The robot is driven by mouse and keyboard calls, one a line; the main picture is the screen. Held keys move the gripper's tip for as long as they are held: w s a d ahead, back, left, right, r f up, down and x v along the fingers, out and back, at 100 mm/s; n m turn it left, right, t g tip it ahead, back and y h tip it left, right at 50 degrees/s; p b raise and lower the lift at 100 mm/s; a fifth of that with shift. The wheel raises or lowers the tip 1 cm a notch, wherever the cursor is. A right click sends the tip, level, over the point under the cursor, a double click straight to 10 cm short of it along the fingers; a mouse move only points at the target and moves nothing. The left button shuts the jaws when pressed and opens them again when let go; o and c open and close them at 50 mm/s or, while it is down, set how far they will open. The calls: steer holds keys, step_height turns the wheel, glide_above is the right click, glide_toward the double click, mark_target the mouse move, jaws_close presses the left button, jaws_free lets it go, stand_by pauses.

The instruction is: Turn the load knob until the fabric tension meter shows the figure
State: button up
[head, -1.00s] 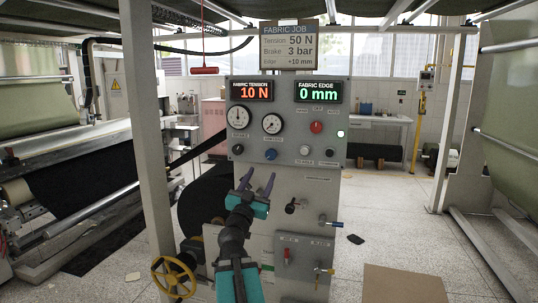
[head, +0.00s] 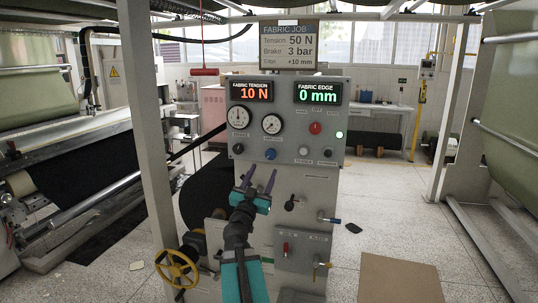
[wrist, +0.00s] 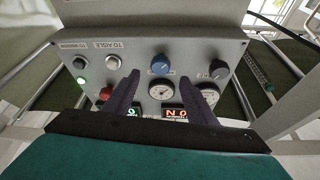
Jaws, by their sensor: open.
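The fabric tension meter (head: 250,91) on the grey panel shows 10 N in orange. The job sign (head: 289,46) above reads Tension 50 N, Brake 3 bar, Edge +10 mm. A black knob (head: 238,148) and a blue knob (head: 270,154) sit low on the panel; their labels are too small to read, so I cannot tell which is the load knob. My gripper (head: 258,183) is open and empty, below the knobs in the head view. In the wrist view, the panel appears upside down, with the blue knob (wrist: 160,64) between the fingers' directions and the black knob (wrist: 219,70) to the right.
The fabric edge meter (head: 318,93) shows 0 mm. A red button (head: 315,128), two gauges (head: 238,117) and smaller buttons share the panel. A yellow handwheel (head: 177,270) and a grey post (head: 148,150) stand at left. Floor is open at right around a brown board (head: 400,278).

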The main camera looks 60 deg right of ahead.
mark_target(270, 156)
steer(key=shift+d+r, duration=0.1)
steer(key=shift+r, duration=0.1)
steer(key=shift+p+x, duration=0.95)
steer(key=shift+x, duration=3.15)
steer(key=shift+f, duration=0.15)
steer(key=c, duration=1)
steer(key=shift+c, duration=0.2)
